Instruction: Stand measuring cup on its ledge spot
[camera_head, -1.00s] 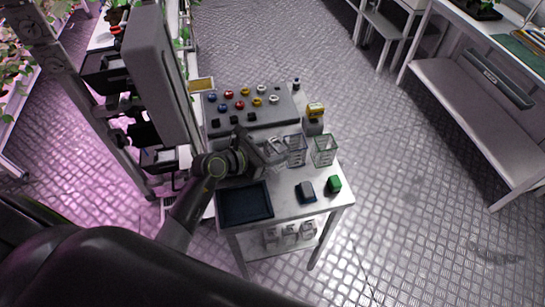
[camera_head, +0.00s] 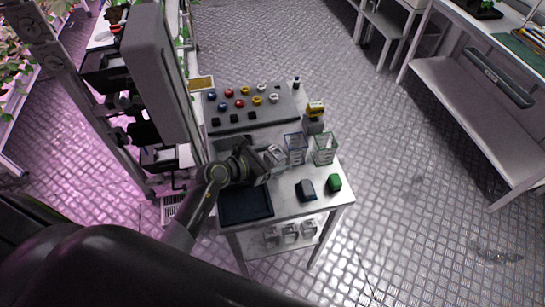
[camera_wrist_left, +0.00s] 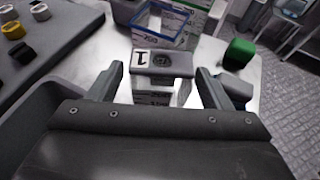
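A small grey-topped piece (camera_wrist_left: 163,62) marked "1" stands ahead of my left gripper in the left wrist view, with a paler printed body under it. I take it for the measuring cup, but cannot be sure. In the head view a pale grey, clear-looking piece (camera_head: 274,154) is at the gripper's tip. My left gripper (camera_wrist_left: 160,68) has its fingers apart, one on each side of the grey-topped piece, with visible gaps. It also shows over the table in the head view (camera_head: 262,162). The ledge spot cannot be made out. My right gripper is not in view.
A blue-rimmed clear bin (camera_head: 295,135) and a green-rimmed one (camera_head: 325,136) stand just beyond. A grey board (camera_head: 285,118) holds coloured rings. A dark tray (camera_head: 244,219), a dark block (camera_head: 305,190) and a green block (camera_head: 334,183) sit near the front edge.

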